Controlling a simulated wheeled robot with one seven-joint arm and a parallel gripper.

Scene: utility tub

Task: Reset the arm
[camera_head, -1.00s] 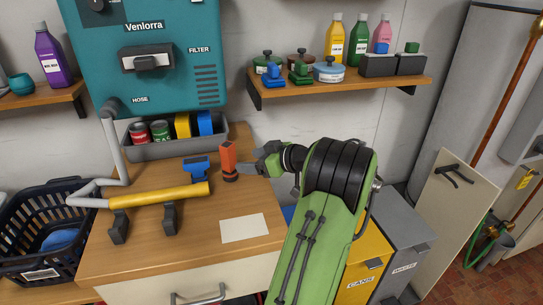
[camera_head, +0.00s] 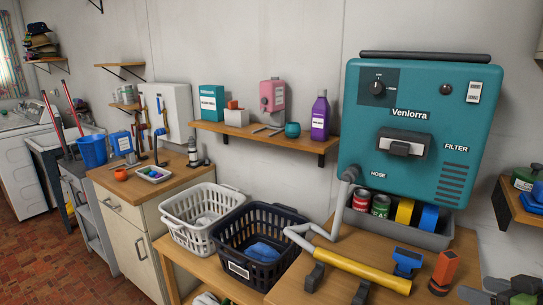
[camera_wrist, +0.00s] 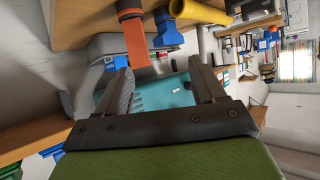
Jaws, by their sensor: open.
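My gripper (camera_wrist: 163,70) is open in the wrist view, its two dark fingers apart with nothing held between them. An upright orange object with a dark base (camera_wrist: 135,42) stands beyond the left fingertip; it also shows in the head view (camera_head: 444,269) on the wooden counter. In the head view only part of my gripper (camera_head: 475,295) shows at the lower right corner, just right of the orange object. The rest of my arm is out of the head view.
A yellow tube (camera_head: 360,269) on dark holders and a blue piece (camera_head: 407,261) lie left of the orange object. The teal Venlorra unit (camera_head: 415,95) hangs above a grey bin (camera_head: 430,238). Dark (camera_head: 225,237) and white baskets (camera_head: 170,215) stand further left.

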